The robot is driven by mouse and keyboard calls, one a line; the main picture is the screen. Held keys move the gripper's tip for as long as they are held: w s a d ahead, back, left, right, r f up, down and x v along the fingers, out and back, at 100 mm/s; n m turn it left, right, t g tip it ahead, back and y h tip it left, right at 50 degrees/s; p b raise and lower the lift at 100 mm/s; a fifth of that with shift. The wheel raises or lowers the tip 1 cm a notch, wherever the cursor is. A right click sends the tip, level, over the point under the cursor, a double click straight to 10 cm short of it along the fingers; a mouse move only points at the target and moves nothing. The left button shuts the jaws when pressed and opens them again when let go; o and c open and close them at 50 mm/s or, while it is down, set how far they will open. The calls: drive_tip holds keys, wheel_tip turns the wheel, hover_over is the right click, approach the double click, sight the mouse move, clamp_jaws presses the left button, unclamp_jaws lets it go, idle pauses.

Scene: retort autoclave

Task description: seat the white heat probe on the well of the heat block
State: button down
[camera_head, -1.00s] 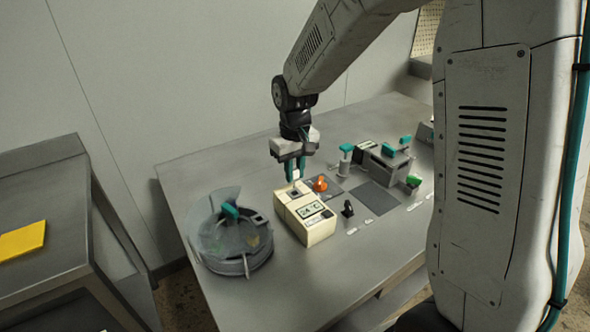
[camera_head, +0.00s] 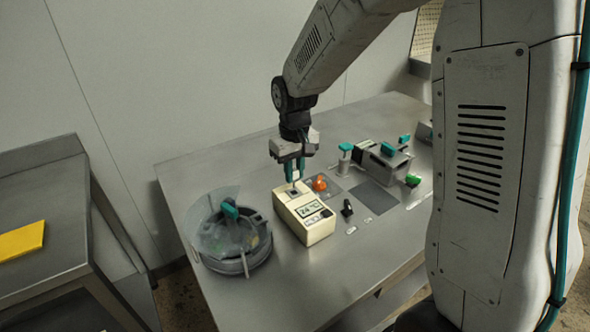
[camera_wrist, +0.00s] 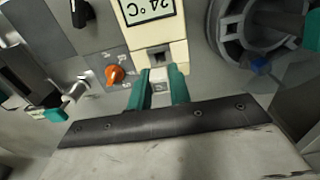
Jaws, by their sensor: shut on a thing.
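The heat block (camera_head: 312,229) is a cream box on the table with a display reading 24 °C. Its well (camera_wrist: 160,57) is a dark square opening in the end of the top nearest my gripper. My gripper (camera_head: 294,178) points down over that end, its teal fingers shut on the white heat probe (camera_wrist: 160,87). The probe's lower end is at or just above the well in the head view; whether it touches or has entered cannot be told. In the wrist view the probe shows just beside the well, partly hidden by the fingers.
A round grey vessel with a clear cover (camera_head: 232,245) stands close on the left. An orange knob (camera_head: 320,183) on a grey plate, a black switch-like piece (camera_head: 347,209) and a grey device with teal handles (camera_head: 386,163) stand to the right. The front table area is clear.

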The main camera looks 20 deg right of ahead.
sight(295, 179)
drive_tip(key=shift+f, duration=0.65)
drive_tip(key=shift+f, duration=0.35)
drive_tip(key=shift+f, duration=0.45)
drive_tip(key=shift+f, duration=0.65)
idle(1.3)
drive_tip(key=c, duration=0.8)
unclamp_jaws()
drive_tip(key=shift+r, duration=0.15)
drive_tip(key=shift+r, duration=3.4)
